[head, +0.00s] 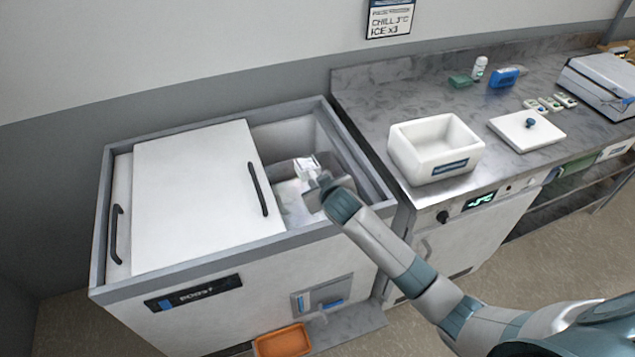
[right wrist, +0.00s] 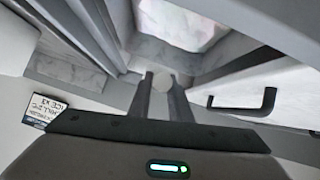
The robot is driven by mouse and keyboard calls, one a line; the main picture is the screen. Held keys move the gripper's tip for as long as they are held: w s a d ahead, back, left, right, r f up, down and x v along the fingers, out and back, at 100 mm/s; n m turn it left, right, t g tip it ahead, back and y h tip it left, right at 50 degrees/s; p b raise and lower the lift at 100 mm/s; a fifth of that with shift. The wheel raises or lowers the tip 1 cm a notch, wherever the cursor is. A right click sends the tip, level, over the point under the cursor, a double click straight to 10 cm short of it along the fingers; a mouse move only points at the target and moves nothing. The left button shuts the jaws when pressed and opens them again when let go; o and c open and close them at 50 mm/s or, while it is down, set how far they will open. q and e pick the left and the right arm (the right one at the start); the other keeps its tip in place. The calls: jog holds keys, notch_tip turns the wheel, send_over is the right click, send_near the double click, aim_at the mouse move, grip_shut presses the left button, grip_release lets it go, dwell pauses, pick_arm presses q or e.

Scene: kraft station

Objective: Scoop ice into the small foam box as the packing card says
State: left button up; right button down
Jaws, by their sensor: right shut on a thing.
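The small white foam box (head: 436,150) stands open on the counter, right of the ice chest, and looks empty inside. Its lid (head: 526,131) with a blue knob lies apart to the right. The packing card (head: 390,17) on the wall reads "CHILL 3°C, ICE x3". My right gripper (head: 318,188) reaches into the chest's open right part, over pale ice (head: 290,203). It is shut on a pale thing, likely the ice scoop (head: 306,167), mostly hidden by the gripper. In the right wrist view a pale rounded end (right wrist: 161,80) shows between the fingers. My left gripper is out of view.
The ice chest (head: 222,284) has a white sliding lid (head: 195,190) over its left part; raised rims edge the opening. An orange tray (head: 283,341) sits low in front. A blue item (head: 504,78), a small bottle (head: 478,68) and a large white case (head: 600,85) stand farther back.

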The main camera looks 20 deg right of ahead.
jog(key=shift+t, duration=0.6)
jog(key=shift+s+r+p, duration=0.3)
jog(key=shift+r+p, duration=0.25)
jog(key=shift+r, duration=0.4)
jog(key=shift+s+r+p, duration=0.3)
jog(key=shift+r+p, duration=0.25)
jog(key=shift+r, duration=0.4)
jog(key=shift+s+r+p, duration=0.3)
jog(key=shift+r+p, duration=0.25)
jog(key=shift+r, duration=0.55)
jog(key=shift+r, duration=0.1)
